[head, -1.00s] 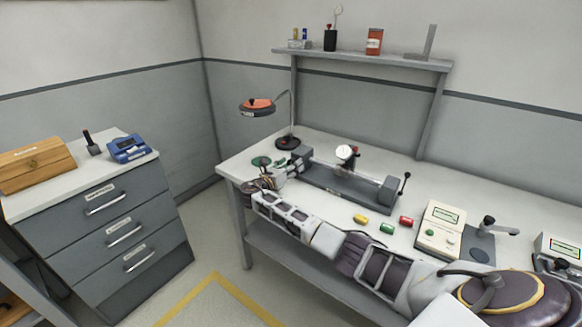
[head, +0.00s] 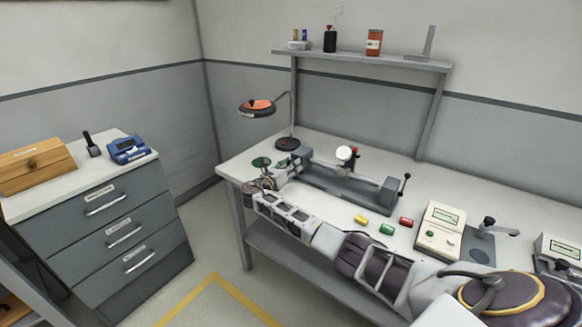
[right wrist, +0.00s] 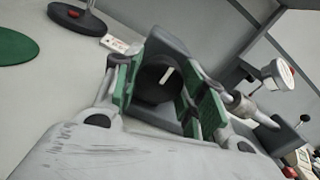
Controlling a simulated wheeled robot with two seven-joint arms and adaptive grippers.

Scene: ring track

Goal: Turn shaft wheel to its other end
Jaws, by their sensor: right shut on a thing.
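The shaft wheel (right wrist: 155,80), a dark disc with a pale mark on its face, shows in the right wrist view between the green-padded fingers. My right gripper (right wrist: 163,88) is shut on it; the gripper (head: 282,165) shows small in the head view at the left end of the grey shaft bench (head: 345,187). In the head view the hand mostly hides the wheel. A shaft runs right from it, past a round white dial gauge (head: 345,153), to an end block with a black lever (head: 404,184). My left gripper is not in view.
A desk lamp (head: 287,143) stands behind the gripper, and a green disc (head: 261,162) lies left of it. Yellow, green and red pieces (head: 387,229) lie before the bench. A white device (head: 440,230) stands to the right. A shelf (head: 360,59) hangs above.

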